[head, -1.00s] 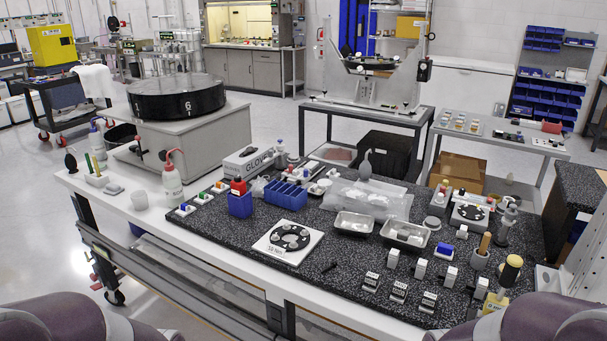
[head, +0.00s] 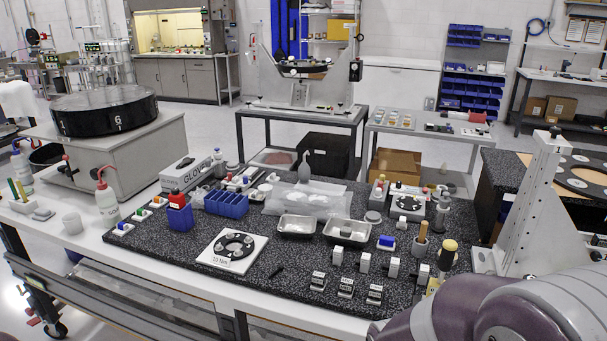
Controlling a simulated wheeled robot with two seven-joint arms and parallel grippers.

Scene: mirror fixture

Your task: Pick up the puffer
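The puffer looks to be the grey bulb with a thin upright nozzle (head: 304,171). It stands upright toward the back of the black speckled mat, behind a clear plastic bag (head: 303,199) with pale round items. The bag may hide part of its base. Nothing is holding it. Neither of my grippers is in view. Only a purple and grey link of my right arm shows at the bottom right.
Two metal trays (head: 346,233) lie in front of the bag. A blue bin (head: 227,205) and a glove box (head: 189,174) stand to the left. Several small blocks fill the front right. A white perforated bracket (head: 533,205) rises at the right. Bare mat shows at the front left.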

